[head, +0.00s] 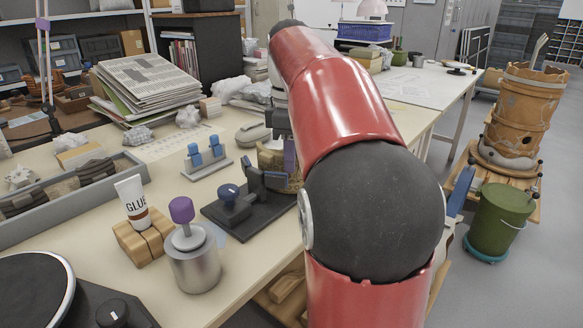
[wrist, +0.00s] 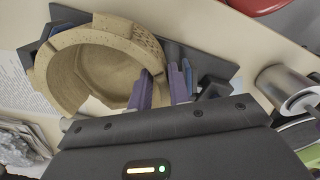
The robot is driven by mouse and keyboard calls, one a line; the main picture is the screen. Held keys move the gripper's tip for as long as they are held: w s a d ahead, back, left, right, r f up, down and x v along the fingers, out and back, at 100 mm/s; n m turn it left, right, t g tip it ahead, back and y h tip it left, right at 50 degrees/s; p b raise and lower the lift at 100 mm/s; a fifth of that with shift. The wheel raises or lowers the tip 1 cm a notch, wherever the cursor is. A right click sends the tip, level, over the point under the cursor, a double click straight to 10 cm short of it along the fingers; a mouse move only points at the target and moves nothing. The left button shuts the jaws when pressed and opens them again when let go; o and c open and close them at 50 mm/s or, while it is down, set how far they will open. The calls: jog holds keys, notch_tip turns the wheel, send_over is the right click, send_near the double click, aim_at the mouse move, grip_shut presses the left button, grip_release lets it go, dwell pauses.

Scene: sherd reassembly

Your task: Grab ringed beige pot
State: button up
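The beige pot (wrist: 82,72) stands in a dark clamp fixture on the table. In the wrist view I look into its round opening; its near rim is broken, and a patterned band shows at upper right. In the head view the pot (head: 268,160) is partly hidden by the fixture and my arm. My gripper (wrist: 162,85) has two purple fingers, set apart. One finger overlaps the pot's inner side and the other is just outside its right wall. Contact with the wall cannot be made out. A purple finger also shows in the head view (head: 290,156).
The dark fixture (head: 240,213) has a blue knob. A metal weight (head: 193,262) with a purple knob and a glue tube (head: 133,202) in a wooden block stand left of it. A grey sherd tray (head: 40,229) lies farther left. A brown jar (head: 522,115) stands at far right.

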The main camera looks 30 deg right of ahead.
jog(key=f, duration=0.3)
jog(key=f+b, duration=0.1)
jog(key=f, duration=0.1)
jog(key=shift+w+a+f, duration=0.1)
jog(key=shift+w+a, duration=0.05)
jog(key=shift+a, duration=0.2)
